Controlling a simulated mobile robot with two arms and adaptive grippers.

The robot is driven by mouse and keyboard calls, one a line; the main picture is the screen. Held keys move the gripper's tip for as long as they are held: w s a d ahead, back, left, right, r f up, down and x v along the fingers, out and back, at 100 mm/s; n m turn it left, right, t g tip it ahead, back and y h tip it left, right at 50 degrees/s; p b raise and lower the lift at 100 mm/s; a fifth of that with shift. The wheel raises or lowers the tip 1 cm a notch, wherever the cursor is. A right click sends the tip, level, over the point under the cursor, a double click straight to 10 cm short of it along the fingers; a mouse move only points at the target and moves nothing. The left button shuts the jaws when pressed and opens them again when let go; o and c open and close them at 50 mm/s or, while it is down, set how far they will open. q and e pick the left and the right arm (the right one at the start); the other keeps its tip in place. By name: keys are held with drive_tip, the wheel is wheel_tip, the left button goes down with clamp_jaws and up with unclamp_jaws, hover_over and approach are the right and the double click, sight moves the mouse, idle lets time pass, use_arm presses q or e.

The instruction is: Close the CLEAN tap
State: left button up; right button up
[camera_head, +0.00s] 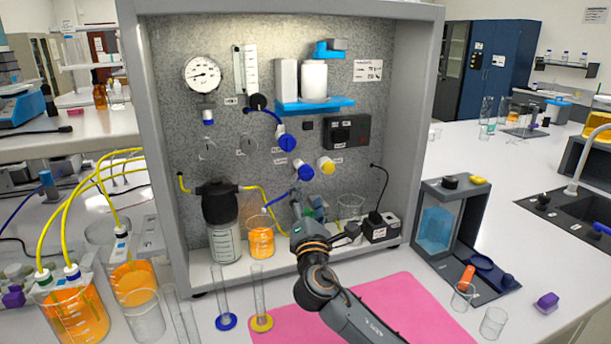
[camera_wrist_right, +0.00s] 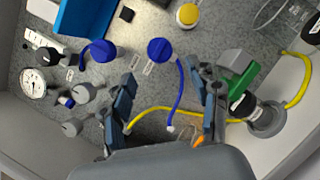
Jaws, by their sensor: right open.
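Several round knobs sit on the grey speckled back panel of the rig. I cannot read which one is labelled CLEAN. A lower blue knob (camera_head: 302,170) is beside a yellow knob (camera_head: 325,165), with an upper blue knob (camera_head: 286,142) above. The wrist view shows the lower blue knob (camera_wrist_right: 159,49), the upper blue knob (camera_wrist_right: 103,50) and the yellow knob (camera_wrist_right: 187,14). My right gripper (camera_head: 297,198) is below the lower blue knob. In the wrist view its two fingers (camera_wrist_right: 168,80) are apart, with a blue tube between them, nothing visibly held. My left gripper is out of view.
A black-capped bottle (camera_head: 220,205) with yellow tubes, an orange-filled beaker (camera_head: 261,242) and a black box (camera_head: 380,229) stand on the rig's shelf. A green part (camera_wrist_right: 240,76) is close beside one finger. Side walls bound the rig. A pink mat (camera_head: 420,307) lies in front.

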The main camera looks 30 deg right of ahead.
sight(306, 177)
drive_tip(key=b+x, duration=0.1)
drive_tip(key=x, duration=0.8)
drive_tip(key=shift+w+d, duration=0.1)
drive_tip(key=shift+w, duration=0.05)
drive_tip(key=c, duration=1.2)
